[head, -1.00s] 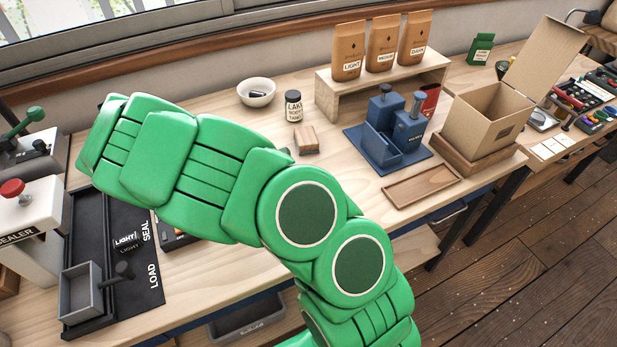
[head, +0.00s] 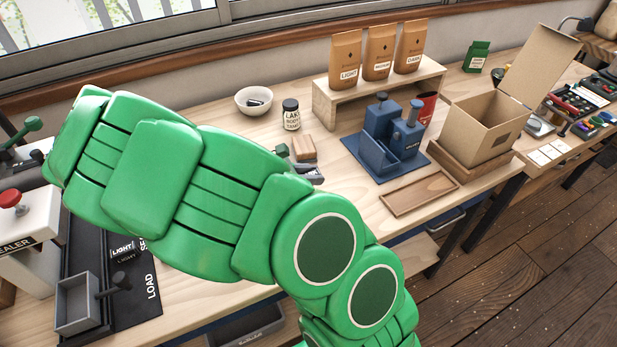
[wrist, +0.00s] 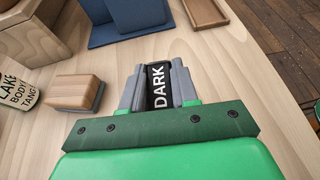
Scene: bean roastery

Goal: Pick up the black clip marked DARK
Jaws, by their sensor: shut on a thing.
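The black clip marked DARK (wrist: 158,84) sits between the two grey fingers of my gripper (wrist: 158,88) in the wrist view, with its white lettering facing the camera. The fingers press on it from both sides. In the head view, the grey fingertips of my gripper (head: 309,174) show just past my green arm, in front of a small wooden block. The arm hides most of the gripper there. I cannot tell whether the clip touches the tabletop.
The wood-topped block (wrist: 74,91) is close left of my fingers. A jar (head: 291,115) and a white bowl (head: 241,104) with a dark item stand behind. A blue stand (head: 385,165), wooden tray (head: 420,194) and open carton (head: 478,128) are to the right.

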